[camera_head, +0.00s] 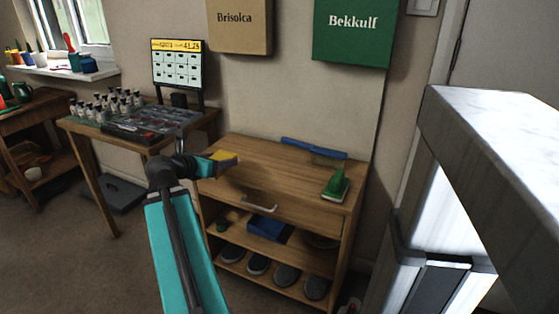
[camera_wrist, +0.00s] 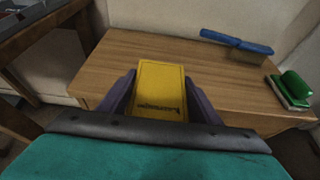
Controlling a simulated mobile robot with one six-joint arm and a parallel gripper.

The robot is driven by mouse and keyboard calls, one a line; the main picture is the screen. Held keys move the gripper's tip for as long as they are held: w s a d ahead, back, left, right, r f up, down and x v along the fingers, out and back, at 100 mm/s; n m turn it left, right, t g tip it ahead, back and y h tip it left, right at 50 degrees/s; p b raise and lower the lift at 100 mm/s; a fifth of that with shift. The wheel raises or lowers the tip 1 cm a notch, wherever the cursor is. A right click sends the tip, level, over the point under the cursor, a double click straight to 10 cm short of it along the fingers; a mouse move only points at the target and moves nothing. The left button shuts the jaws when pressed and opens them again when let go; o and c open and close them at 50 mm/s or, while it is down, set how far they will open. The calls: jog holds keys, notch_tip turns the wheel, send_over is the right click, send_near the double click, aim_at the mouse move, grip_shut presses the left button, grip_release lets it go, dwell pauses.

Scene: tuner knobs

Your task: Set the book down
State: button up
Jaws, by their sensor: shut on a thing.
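My gripper (camera_wrist: 161,98) is shut on a yellow book (camera_wrist: 162,88), with one finger on each side of it. In the head view the yellow book (camera_head: 222,156) shows at the tip of my gripper (camera_head: 228,161), over the left end of the wooden cabinet top (camera_head: 270,170). In the wrist view the book's cover faces the camera, with small dark lettering near its lower end. The wooden top (camera_wrist: 225,80) lies behind and below it. I cannot tell whether the book touches the top.
A blue brush (camera_head: 313,148) lies at the back of the cabinet top. A green object (camera_head: 337,184) sits at its right end. The middle of the top is clear. A cluttered table (camera_head: 130,120) stands left, and a white marble-topped counter (camera_head: 490,120) right.

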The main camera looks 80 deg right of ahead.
jog(key=shift+d+r+p, duration=0.25)
jog(key=shift+d+p, duration=0.15)
jog(key=shift+p, duration=1.15)
jog(key=p, duration=0.3)
jog(key=d+p, duration=0.1)
jog(key=p, duration=0.2)
jog(key=shift+s+d+f+p, duration=0.1)
jog(key=shift+d+f+p, duration=0.1)
jog(key=shift+f+p, duration=0.1)
jog(key=shift+d+f, duration=0.15)
jog(key=shift+d, duration=0.15)
jog(key=d+b, duration=0.1)
jog(key=d, duration=0.7)
jog(key=d+f+b, duration=0.1)
jog(key=d, duration=0.4)
jog(key=shift+w+f+b, duration=0.1)
jog(key=shift+w+b, duration=0.2)
jog(key=shift+w, duration=0.05)
jog(key=shift+a, duration=0.1)
jog(key=shift+f+b, duration=0.75)
jog(key=shift+f, duration=1)
jog(key=shift+f, duration=0.1)
jog(key=o, duration=1.1)
